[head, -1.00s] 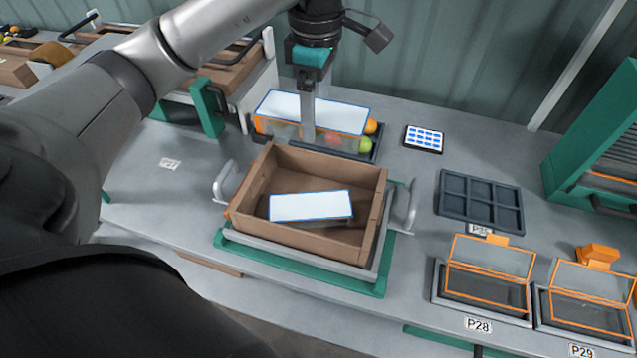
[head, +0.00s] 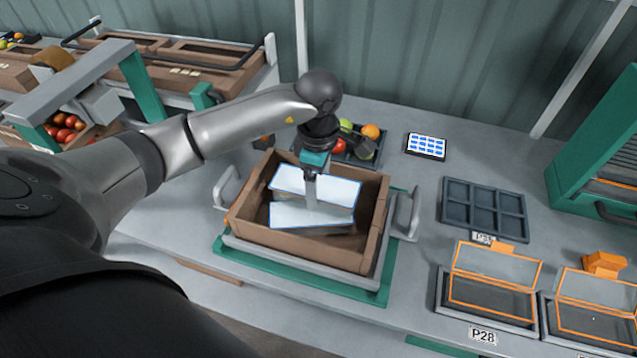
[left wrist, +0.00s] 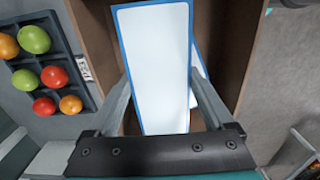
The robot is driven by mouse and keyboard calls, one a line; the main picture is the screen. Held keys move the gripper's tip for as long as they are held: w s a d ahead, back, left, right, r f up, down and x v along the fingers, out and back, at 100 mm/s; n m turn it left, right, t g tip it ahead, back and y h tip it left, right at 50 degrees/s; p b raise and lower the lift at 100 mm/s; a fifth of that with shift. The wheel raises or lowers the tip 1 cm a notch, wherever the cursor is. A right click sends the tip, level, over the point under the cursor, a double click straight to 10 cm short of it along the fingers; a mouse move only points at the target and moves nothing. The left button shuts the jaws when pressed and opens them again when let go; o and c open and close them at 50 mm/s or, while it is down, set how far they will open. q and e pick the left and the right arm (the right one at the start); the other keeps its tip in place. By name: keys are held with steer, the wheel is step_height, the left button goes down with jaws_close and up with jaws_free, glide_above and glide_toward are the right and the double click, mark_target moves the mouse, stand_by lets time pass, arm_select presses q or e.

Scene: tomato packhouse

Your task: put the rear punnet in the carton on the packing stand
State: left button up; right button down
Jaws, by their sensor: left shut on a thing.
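The rear punnet (head: 335,190), with a white top edged in blue, is inside the carton (head: 367,240) in its rear half. My left gripper (head: 311,190) is shut on it from above; in the left wrist view the fingers (left wrist: 165,95) lie along both sides of the punnet (left wrist: 155,60). A second white-topped punnet (head: 295,217) lies in the front half of the carton, close against the held one and partly covered by it. The carton sits on the packing stand (head: 383,280). Whether the held punnet touches the carton floor is hidden. My right gripper is not in view.
A dark tray with tomatoes (head: 352,150) stands behind the carton. A tablet (head: 426,146) and an empty compartment tray (head: 483,208) lie to the right. Grey handles (head: 406,215) rise at the stand's sides. Clear lidded bins (head: 490,290) stand at front right.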

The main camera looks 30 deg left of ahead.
arm_select(q)
steer(key=shift+f+b, duration=0.55)
steer(key=o, duration=1.1)
steer(key=shift+c, duration=0.2)
steer(key=shift+r, duration=0.1)
steer(key=shift+r+p, duration=0.45)
steer(key=shift+p, duration=0.15)
step_height(320, 180, up, 12)
